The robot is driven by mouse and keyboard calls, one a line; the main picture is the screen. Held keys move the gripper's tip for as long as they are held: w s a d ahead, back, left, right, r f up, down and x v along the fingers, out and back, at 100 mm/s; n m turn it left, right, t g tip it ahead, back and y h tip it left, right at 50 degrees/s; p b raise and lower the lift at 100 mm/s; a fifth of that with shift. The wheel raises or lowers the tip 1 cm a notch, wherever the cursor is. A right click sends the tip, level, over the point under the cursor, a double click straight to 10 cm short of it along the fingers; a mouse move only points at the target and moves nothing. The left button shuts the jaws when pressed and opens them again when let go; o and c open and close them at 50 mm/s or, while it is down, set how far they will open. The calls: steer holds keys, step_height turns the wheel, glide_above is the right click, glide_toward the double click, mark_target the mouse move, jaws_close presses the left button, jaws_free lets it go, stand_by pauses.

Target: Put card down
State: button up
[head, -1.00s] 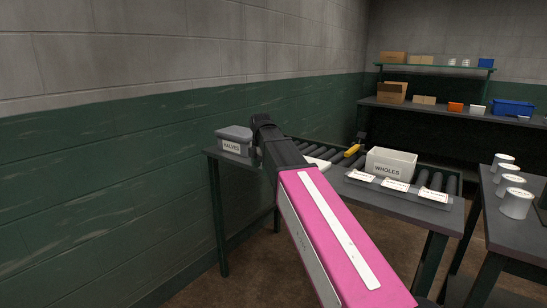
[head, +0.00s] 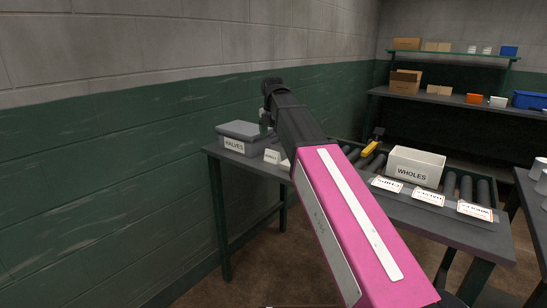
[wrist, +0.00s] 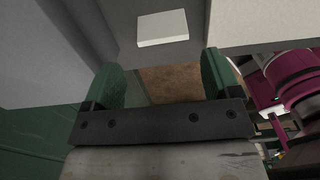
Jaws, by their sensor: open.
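In the head view, a small white card (head: 272,156) stands on the table beside the grey HALVES bin (head: 240,142). My arm hides part of the table.
The dark table (head: 455,232) carries a roller conveyor (head: 466,187) and a yellow-handled tool (head: 370,148). A green and grey wall (head: 100,160) runs close along the left. Shelves with boxes stand at the back right. Another table with white cans is at the right edge.

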mark_target(272, 155)
step_height(272, 155, down, 4)
steer(key=shift+r, duration=0.1)
steer(key=shift+s+a+f, duration=0.1)
steer(key=shift+s+f, duration=0.05)
steer(key=shift+f, duration=1.15)
steer(key=shift+s+f, duration=0.15)
steer(key=shift+f, duration=1.15)
steer(key=c, duration=0.7)
steer(key=shift+r, duration=0.1)
steer(key=shift+c, duration=0.2)
